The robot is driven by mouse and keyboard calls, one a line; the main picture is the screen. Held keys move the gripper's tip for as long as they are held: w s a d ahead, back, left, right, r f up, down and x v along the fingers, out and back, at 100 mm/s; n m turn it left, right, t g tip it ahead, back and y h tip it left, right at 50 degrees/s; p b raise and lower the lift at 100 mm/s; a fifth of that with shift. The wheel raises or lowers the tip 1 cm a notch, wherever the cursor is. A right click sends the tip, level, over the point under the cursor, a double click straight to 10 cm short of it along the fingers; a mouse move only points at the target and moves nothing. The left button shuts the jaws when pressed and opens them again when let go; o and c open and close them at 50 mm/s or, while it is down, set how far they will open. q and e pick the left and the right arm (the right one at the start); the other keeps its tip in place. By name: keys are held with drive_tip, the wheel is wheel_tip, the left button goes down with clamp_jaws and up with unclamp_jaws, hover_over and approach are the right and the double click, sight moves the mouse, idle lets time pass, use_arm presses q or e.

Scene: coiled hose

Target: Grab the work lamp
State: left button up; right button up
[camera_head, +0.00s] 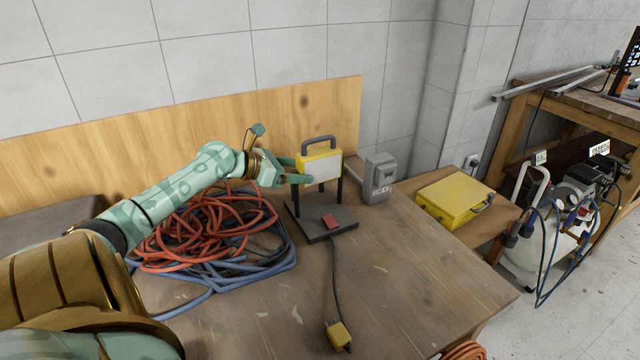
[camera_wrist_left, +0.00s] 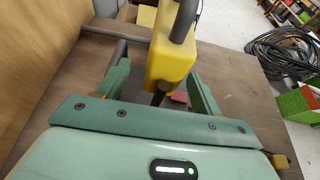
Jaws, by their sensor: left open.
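The work lamp (camera_head: 322,166) has a yellow housing, a pale front panel and a dark grey handle on top. It stands upright on a dark stand with a flat base on the wooden bench. My left gripper (camera_head: 298,170) is open at the lamp's left side, level with the housing. In the left wrist view the yellow housing (camera_wrist_left: 168,62) shows between the two spread green fingers, with visible gaps to them. Its handle rises above the fingers. A red block (camera_head: 330,221) is on the base. My right gripper is out of view.
Coiled orange and blue hoses (camera_head: 215,235) lie under my left arm. A grey box (camera_head: 379,178) stands right of the lamp. A cord runs forward to a yellow plug (camera_head: 338,335). A yellow case (camera_head: 455,200) is further right. The bench's front right is clear.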

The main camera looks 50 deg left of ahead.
sight(311, 172)
use_arm(q)
drive_tip(key=b+x, duration=0.1)
drive_tip(key=x, duration=0.1)
drive_tip(key=b+x, duration=0.1)
drive_tip(key=x, duration=0.1)
drive_tip(key=shift+w+d+f, duration=0.1)
drive_tip(key=shift+w+d, duration=0.05)
drive_tip(key=shift+d, duration=0.15)
drive_tip(key=shift+w+b, duration=0.2)
drive_tip(key=shift+b, duration=0.1)
drive_tip(key=shift+s, duration=0.1)
clamp_jaws()
drive_tip(key=shift+r, duration=0.35)
drive_tip(key=shift+r, duration=0.1)
